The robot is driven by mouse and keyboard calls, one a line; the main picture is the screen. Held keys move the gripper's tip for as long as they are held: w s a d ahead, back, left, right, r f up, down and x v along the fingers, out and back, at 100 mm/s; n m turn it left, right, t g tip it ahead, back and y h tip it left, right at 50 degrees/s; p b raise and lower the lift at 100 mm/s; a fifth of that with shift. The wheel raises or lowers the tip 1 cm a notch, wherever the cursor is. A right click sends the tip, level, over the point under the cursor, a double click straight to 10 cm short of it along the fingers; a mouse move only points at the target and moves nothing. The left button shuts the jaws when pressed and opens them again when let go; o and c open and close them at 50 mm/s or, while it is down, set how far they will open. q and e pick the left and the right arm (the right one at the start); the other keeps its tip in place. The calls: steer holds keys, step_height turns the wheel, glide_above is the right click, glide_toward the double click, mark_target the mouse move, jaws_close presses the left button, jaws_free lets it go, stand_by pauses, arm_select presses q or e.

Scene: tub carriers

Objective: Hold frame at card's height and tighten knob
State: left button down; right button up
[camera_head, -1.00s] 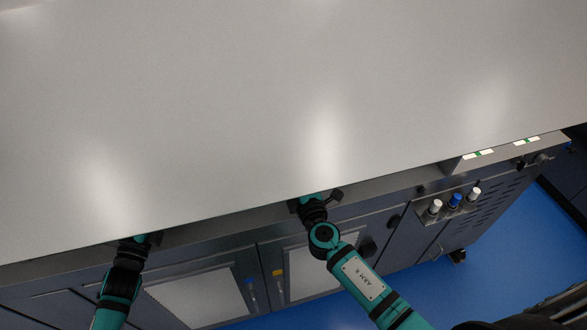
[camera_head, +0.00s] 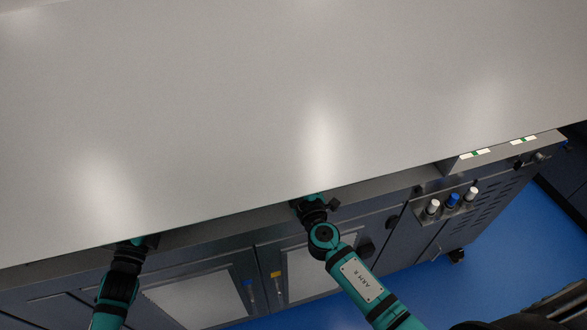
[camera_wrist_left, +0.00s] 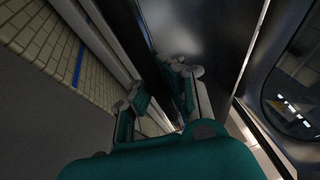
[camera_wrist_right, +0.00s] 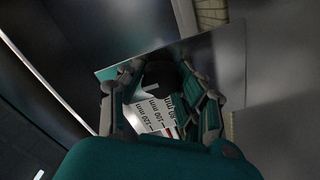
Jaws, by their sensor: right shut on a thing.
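My right gripper (camera_wrist_right: 165,85) is shut on a dark rounded knob (camera_wrist_right: 160,72) in the right wrist view. Beside the knob, between the fingers, is a white scale (camera_wrist_right: 152,112) with printed marks such as 100 mm and 120 mm. A thin grey plate (camera_wrist_right: 120,67) lies behind them. My left gripper (camera_wrist_left: 158,85) has its fingers apart in the left wrist view, near a dark metal panel (camera_wrist_left: 212,45); I see nothing clearly clamped. In the head view both grippers are hidden under the edge of a large grey surface (camera_head: 230,110). I cannot make out the card.
A dark cabinet front (camera_head: 375,225) stands below the grey surface. It carries a holder with white and blue capped items (camera_head: 453,200) at the right. Pale tiles (camera_wrist_left: 50,50) show in the left wrist view.

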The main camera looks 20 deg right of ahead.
arm_select(q)
steer(key=shift+r, duration=0.25)
arm_select(e)
steer(key=shift+s+f, duration=0.15)
steer(key=shift+f, duration=0.35)
steer(key=o, duration=1.1)
steer(key=shift+o, duration=0.4)
steer(key=shift+r, duration=0.25)
steer(key=s, duration=1.1)
steer(key=shift+f, duration=0.15)
arm_select(q)
steer(key=c, duration=2)
jaws_free()
